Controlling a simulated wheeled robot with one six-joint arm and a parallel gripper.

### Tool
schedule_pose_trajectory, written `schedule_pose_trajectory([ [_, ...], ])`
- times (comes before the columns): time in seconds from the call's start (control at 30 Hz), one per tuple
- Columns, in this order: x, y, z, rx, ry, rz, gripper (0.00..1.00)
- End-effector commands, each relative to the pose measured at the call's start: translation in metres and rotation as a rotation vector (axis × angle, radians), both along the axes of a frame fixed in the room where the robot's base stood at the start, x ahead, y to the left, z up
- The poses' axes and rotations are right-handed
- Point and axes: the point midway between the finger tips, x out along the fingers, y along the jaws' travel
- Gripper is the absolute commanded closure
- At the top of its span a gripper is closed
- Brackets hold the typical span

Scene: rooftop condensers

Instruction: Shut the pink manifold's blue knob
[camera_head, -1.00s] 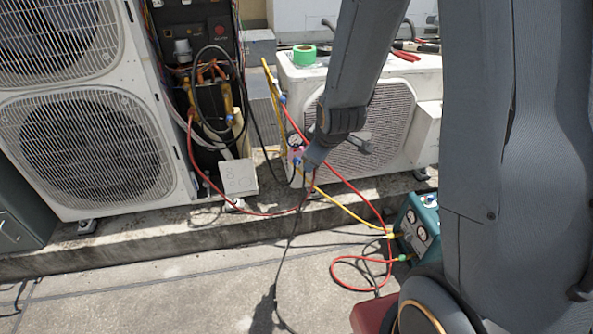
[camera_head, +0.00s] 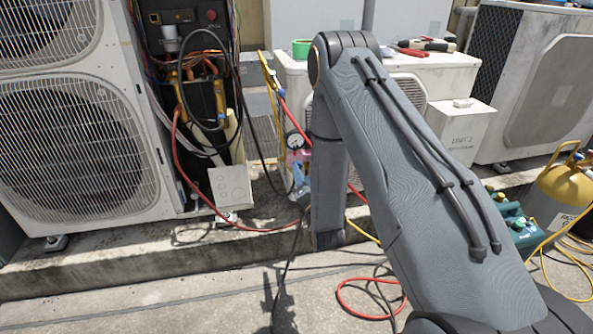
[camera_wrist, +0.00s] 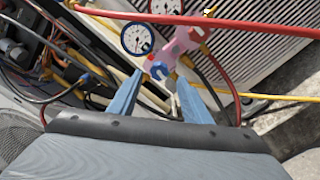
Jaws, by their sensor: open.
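The pink manifold (camera_wrist: 181,46) shows in the wrist view with a white dial gauge (camera_wrist: 137,39) on its left. Its blue knob (camera_wrist: 158,70) faces me and appears between the tips of my gripper (camera_wrist: 159,78). My gripper is open, one blue-grey finger to each side of the knob; I cannot tell whether they touch it. In the head view the manifold (camera_head: 299,157) is a small pink patch under its gauge, partly hidden by my arm. My gripper (camera_head: 301,186) shows only in part there, just below the manifold.
Red (camera_wrist: 240,24) and yellow (camera_wrist: 255,97) hoses run close around the manifold. An opened condenser (camera_head: 80,150) stands left and a smaller white unit (camera_head: 455,75) behind my arm. A yellow cylinder (camera_head: 565,186) stands right. The floor at front left is clear.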

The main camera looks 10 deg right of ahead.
Motion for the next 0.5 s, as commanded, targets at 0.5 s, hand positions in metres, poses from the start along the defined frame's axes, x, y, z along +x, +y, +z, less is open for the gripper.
schedule_pose_trajectory([
  [0.5,0.065,0.0,0.001,0.003,0.001,0.0,0.56],
])
